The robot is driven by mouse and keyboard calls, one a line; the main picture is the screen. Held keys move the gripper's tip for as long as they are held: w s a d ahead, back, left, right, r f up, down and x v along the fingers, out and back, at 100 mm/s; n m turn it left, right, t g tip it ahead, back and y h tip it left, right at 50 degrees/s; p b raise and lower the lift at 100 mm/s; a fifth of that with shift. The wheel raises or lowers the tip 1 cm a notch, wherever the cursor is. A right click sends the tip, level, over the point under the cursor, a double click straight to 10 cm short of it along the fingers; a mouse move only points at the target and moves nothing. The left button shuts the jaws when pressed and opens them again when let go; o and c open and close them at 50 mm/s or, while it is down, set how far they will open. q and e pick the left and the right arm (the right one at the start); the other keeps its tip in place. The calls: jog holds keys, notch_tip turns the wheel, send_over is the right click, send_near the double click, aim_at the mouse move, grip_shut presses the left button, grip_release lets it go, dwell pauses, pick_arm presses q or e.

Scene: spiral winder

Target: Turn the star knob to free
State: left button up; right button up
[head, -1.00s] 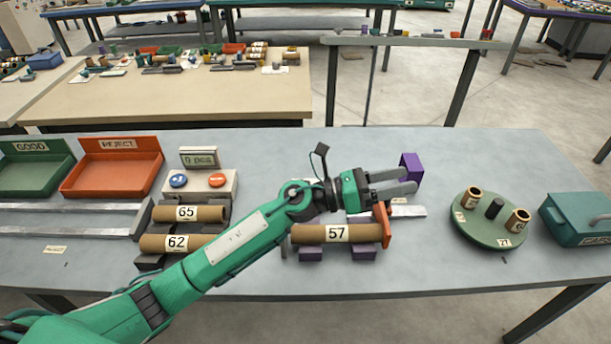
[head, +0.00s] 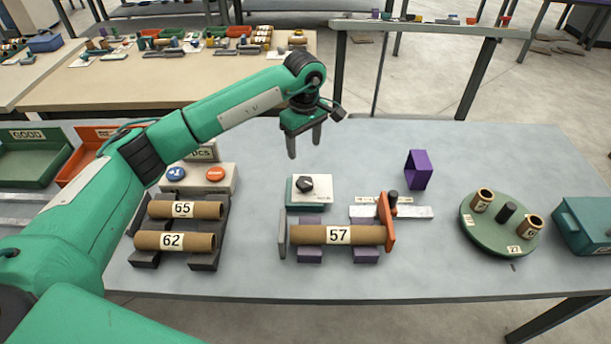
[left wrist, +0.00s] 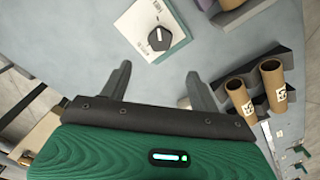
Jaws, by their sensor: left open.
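The black star knob (head: 304,184) sits on a small white-and-green plate (head: 320,192) on the table, behind the tube marked 57. The knob also shows at the top of the left wrist view (left wrist: 160,38), with a white pointer line on it. The lettering on its plate is too small to read surely. My left gripper (head: 304,146) is open and empty, pointing down above the table, behind the knob and apart from it. Its two fingers (left wrist: 157,85) show in the left wrist view with the knob beyond them. My right gripper is not in view.
Tube 57 (head: 310,235) lies on purple blocks beside an orange stop (head: 388,222). Tubes 65 (head: 207,209) and 62 (head: 200,241) lie on a dark rack. A purple bracket (head: 418,169) and a green turntable (head: 485,235) stand right. The table behind the knob is clear.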

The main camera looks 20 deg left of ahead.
aim_at(305, 181)
pick_arm(q)
notch_tip(305, 181, down, 13)
jog(key=p, duration=0.3)
jog(key=c, duration=1)
jog(key=shift+o, duration=0.2)
